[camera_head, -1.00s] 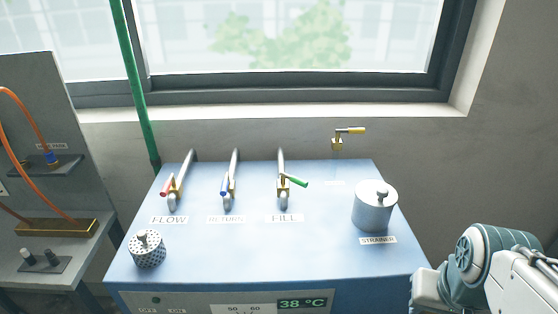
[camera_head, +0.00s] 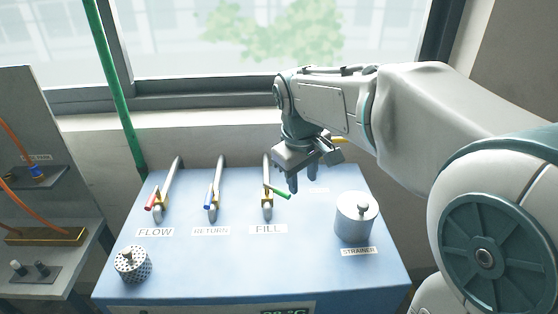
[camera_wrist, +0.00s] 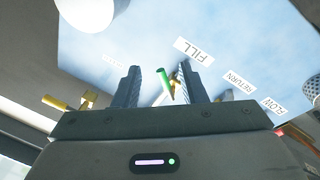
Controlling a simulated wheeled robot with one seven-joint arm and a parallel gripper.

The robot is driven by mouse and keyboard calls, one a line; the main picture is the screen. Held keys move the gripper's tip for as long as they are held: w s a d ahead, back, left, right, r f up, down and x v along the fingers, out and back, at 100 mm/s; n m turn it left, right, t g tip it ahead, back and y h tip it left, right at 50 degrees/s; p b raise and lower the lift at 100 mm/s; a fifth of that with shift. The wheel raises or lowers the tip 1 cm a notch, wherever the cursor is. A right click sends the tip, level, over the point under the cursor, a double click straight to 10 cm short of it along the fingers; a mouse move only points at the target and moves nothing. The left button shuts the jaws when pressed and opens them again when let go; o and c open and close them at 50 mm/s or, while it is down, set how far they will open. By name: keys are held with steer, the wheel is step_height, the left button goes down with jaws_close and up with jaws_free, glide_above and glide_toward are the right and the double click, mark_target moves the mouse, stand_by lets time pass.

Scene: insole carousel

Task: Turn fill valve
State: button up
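The fill valve has a green handle (camera_head: 276,193) on a brass body, on a grey pipe behind the FILL label (camera_head: 268,229). The handle points right and slightly toward the front. My gripper (camera_head: 304,184) hangs just right of and above the handle, fingers down. In the wrist view the two fingers (camera_wrist: 158,88) are apart, with the green handle (camera_wrist: 163,80) showing between them in the picture, farther off. Nothing is held. The gripper looks apart from the valve.
The return valve (camera_head: 213,200) with a blue handle and the flow valve (camera_head: 155,200) with a red handle stand to the left. A metal strainer pot (camera_head: 356,218) stands at right. A perforated cylinder (camera_head: 132,264) is front left. A yellow-handled tap (camera_wrist: 70,102) is behind, partly hidden.

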mark_target(284, 192)
steer(key=w+a+r+n+p, duration=0.2)
steer(key=w+a+r+n, duration=0.1)
steer(key=w+a, duration=0.25)
steer(key=f, duration=0.4)
steer(key=w+d+f, duration=0.1)
steer(key=f, duration=0.3)
steer(key=w+d+f+p, duration=0.1)
steer(key=f, duration=0.4)
steer(key=shift+w+f, duration=0.1)
steer(key=shift+w, duration=0.15)
steer(key=shift+c, duration=0.4)
jaws_close()
